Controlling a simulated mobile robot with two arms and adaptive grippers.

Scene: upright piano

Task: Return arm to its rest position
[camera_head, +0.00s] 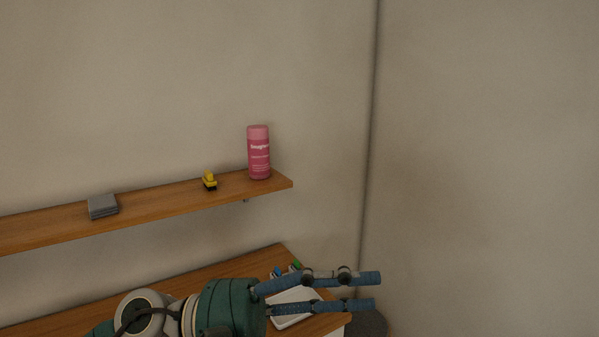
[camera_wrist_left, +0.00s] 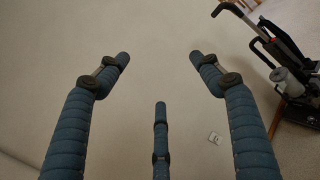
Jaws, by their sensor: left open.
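My left arm comes in from the bottom left in the head view, and my left gripper (camera_head: 372,291) points right over the right end of the lower wooden surface. Its blue fingers are spread apart with nothing between them. In the left wrist view the open fingers (camera_wrist_left: 158,72) show against a plain pale surface, with no object held. My right gripper is in neither view.
A wooden shelf (camera_head: 150,215) holds a pink can (camera_head: 259,155), a small yellow-and-black object (camera_head: 209,181) and a grey box (camera_head: 103,206). A white tray (camera_head: 290,321) lies below my gripper. A dark wheeled object (camera_wrist_left: 275,50) stands right in the wrist view. Wall space is clear.

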